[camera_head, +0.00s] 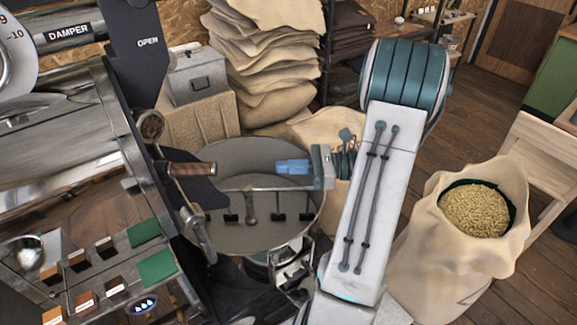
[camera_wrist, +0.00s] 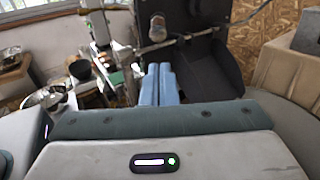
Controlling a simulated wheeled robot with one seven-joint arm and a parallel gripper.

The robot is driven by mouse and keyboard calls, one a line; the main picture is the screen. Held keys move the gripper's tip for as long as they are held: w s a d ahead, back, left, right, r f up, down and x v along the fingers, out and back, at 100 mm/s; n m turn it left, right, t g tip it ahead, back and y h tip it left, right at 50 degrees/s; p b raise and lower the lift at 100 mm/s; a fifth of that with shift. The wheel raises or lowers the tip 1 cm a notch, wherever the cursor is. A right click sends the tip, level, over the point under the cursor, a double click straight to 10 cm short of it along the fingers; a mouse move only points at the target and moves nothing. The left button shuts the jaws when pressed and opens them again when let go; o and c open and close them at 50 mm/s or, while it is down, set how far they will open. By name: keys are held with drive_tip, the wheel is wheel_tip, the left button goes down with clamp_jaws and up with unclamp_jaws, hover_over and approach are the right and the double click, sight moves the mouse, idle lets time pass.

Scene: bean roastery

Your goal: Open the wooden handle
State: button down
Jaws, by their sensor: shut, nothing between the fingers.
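The wooden handle (camera_head: 191,168) is a short brown grip with metal ends. It sticks out to the right from the front of the roaster, above the left side of the round cooling tray (camera_head: 258,240). My gripper (camera_head: 279,167) is shut and empty, with its blue fingers pointing left toward the handle across a clear gap. In the wrist view the shut blue fingers (camera_wrist: 160,68) show at the centre. A rounded knob-like end (camera_wrist: 157,27) stands beyond them and looks like the handle seen end-on.
The cooling tray's stirring arm (camera_head: 252,204) lies below my fingers. Stacked sacks (camera_head: 262,60) and a grey metal box (camera_head: 196,76) stand behind. An open sack of beans (camera_head: 475,210) stands at right.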

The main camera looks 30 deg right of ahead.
drive_tip(key=c, duration=1.7)
unclamp_jaws()
drive_tip(key=shift+w+a, duration=0.1)
drive_tip(key=shift+a, duration=0.1)
drive_tip(key=o, duration=0.6)
drive_tip(key=w+a+m, duration=0.1)
drive_tip(key=a, duration=0.1)
drive_tip(key=w+a, duration=0.1)
drive_tip(key=a, duration=0.1)
drive_tip(key=w+a+m, duration=0.1)
drive_tip(key=a, duration=0.2)
drive_tip(key=shift+w+r+m+b, duration=0.15)
drive_tip(key=shift+r+m+b, duration=0.1)
drive_tip(key=shift+m+b, duration=0.1)
drive_tip(key=p, duration=0.3)
approach(172, 168)
drive_tip(key=w+a, duration=0.1)
drive_tip(key=w+a+f, duration=0.1)
drive_tip(key=w+a, duration=0.1)
drive_tip(key=shift+a, duration=0.3)
